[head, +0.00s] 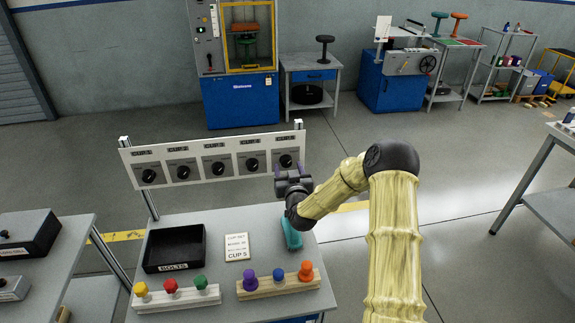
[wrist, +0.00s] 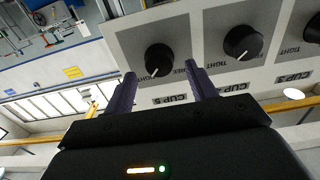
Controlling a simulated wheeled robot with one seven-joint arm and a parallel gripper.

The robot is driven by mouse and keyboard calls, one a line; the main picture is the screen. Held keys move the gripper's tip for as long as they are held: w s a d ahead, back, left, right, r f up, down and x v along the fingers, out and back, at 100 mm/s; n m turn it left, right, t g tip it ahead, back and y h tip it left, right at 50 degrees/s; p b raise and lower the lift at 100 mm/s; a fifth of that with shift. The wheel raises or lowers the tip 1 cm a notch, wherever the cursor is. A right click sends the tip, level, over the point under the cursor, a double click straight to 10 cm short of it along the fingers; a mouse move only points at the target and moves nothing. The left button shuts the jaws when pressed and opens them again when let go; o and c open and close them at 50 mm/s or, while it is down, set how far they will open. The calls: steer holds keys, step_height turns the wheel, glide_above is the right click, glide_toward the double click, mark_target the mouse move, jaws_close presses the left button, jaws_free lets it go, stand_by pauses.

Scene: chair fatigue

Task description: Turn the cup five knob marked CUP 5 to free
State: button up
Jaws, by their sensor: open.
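The white knob panel (head: 200,173) stands upright on posts at the back of the table, with a row of dark round knobs. The rightmost knob, the CUP 5 knob (head: 286,161), is just beyond my gripper (head: 291,172). In the wrist view, the CUP 5 knob (wrist: 158,60) lies ahead of and between the fingertips of my gripper (wrist: 161,76). The fingers are open, with no clear contact on the knob. Its white pointer slants down and left there. The CUP 5 label (wrist: 174,99) looks upside down, partly beyond the gripper body.
A neighbouring knob (wrist: 243,42) sits close to the right finger in the wrist view. On the table are a black BOLTS tray (head: 148,252), a CUP 5 card (head: 237,247), a teal object (head: 291,234) and two racks with coloured knobs.

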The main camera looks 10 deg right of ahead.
steer(key=shift+w, duration=1.05)
steer(key=c, duration=1)
